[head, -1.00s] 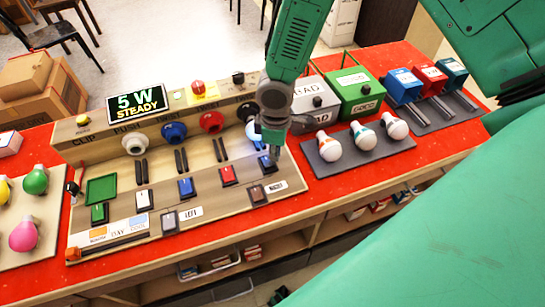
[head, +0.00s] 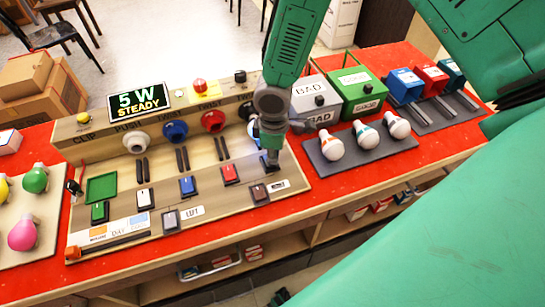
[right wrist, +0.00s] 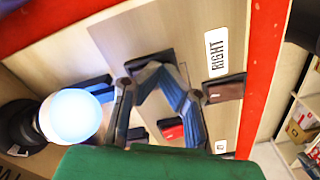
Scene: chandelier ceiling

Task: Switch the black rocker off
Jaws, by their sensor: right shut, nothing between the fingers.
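The black rocker (head: 264,161) is at the right end of the rocker row on the wooden panel, mostly hidden by my right gripper. My right gripper (head: 271,164) is shut and empty, pointing down at that rocker. In the right wrist view, its fingertips (right wrist: 158,72) meet over the dark rocker plate (right wrist: 143,58); I cannot tell whether they press it. The red rocker (head: 230,174) lies to its left and a brown rocker (head: 259,193) by the RIGHT label lies in front. A lit bulb (right wrist: 74,115) is in the socket behind. My left gripper is out of view.
The display (head: 139,102) reads "5 W STEADY". Blue (head: 187,187) and white (head: 145,199) rockers continue the row leftward. BAD (head: 314,98) and GOOD (head: 357,88) boxes and a grey tray (head: 322,168) of bulbs stand to the right.

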